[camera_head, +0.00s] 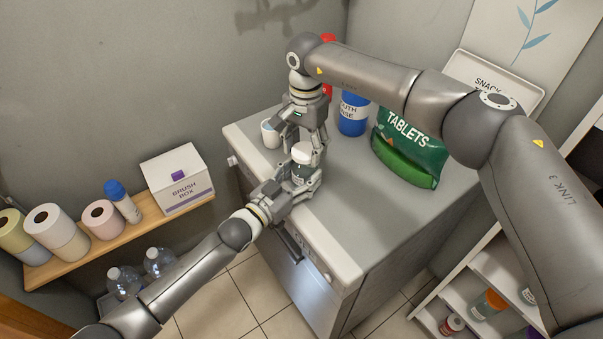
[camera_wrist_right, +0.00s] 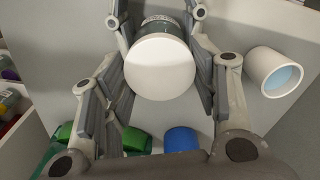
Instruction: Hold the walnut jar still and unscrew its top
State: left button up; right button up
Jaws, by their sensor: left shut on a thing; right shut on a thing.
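The walnut jar (camera_head: 300,172) stands upright near the left front edge of the grey counter, with a white top (camera_head: 302,153) on it. Its label is mostly hidden. My left gripper (camera_head: 298,187) comes in from the left and is shut around the jar's body. My right gripper (camera_head: 304,142) reaches down from above and is shut on the white top. In the right wrist view the top (camera_wrist_right: 160,68) sits between the fingers, with part of the dark jar label (camera_wrist_right: 158,24) beyond it.
A white cup (camera_head: 270,134) stands just left of the jar; a blue bottle (camera_head: 353,113) and green tablets bag (camera_head: 408,143) stand to the right. The counter (camera_head: 345,215) is clear in front. A shelf (camera_head: 135,220) at left holds a brush box (camera_head: 178,182) and paper rolls.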

jog(key=shift+r, duration=0.45)
jog(key=shift+r, duration=2.4)
pick_arm(q)
jog(key=o, duration=1.4)
jog(key=v, duration=1.2)
jog(key=shift+a, duration=0.1)
